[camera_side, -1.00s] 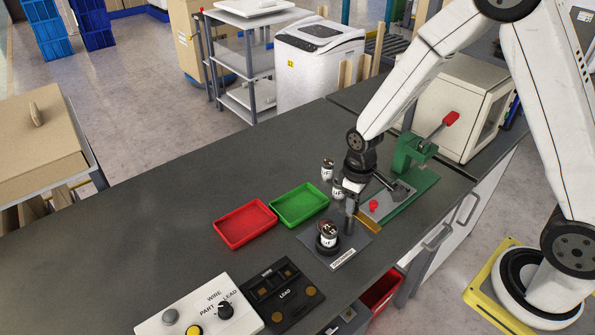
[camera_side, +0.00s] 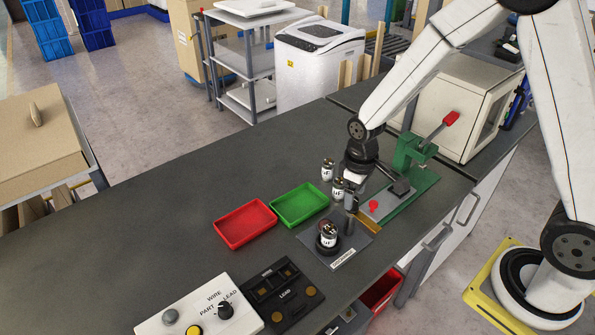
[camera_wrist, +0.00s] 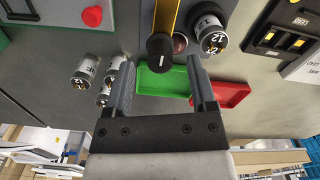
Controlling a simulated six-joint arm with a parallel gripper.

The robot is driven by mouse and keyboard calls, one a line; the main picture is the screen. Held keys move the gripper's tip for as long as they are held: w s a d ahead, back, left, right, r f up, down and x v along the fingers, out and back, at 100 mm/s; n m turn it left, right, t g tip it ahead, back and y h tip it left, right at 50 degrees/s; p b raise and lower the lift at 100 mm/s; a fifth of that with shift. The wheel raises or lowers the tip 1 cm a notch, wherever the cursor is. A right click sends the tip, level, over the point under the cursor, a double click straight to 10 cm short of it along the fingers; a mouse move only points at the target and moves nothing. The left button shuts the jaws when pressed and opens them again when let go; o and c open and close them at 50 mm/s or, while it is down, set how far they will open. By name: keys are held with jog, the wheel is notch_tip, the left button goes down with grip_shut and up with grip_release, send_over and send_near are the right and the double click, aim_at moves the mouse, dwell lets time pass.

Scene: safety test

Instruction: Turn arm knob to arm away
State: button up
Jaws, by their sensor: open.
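A black knob with a white line (camera_wrist: 160,55) sits at the end of a yellow bar (camera_wrist: 166,16) in the wrist view. My gripper (camera_wrist: 160,62) is open and empty, with one finger on each side of the knob; I cannot tell whether either touches it. In the side view my gripper (camera_side: 366,188) points down above the discharge plate (camera_side: 345,260), beside a dark post (camera_side: 349,224). A capacitor (camera_side: 328,232) stands in a round holder on that plate; it also shows in the wrist view (camera_wrist: 209,33). The knob is hard to make out in the side view.
Several loose capacitors (camera_side: 327,169) stand close to my gripper. A red tray (camera_side: 243,224) and a green tray (camera_side: 299,204) lie left of it. A green press with a red handle (camera_side: 451,118) stands right. A white control box (camera_side: 180,317) and black fixture (camera_side: 283,295) are in front.

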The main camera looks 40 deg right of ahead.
jog(key=shift+r, duration=2.7)
jog(key=s+r+m+t, duration=0.1)
jog(key=s+m+t, duration=0.1)
jog(key=s, duration=0.6)
jog(key=shift+s+d+r+m+t, duration=0.35)
jog(key=shift+d+r+m, duration=0.1)
jog(key=shift+m, duration=0.15)
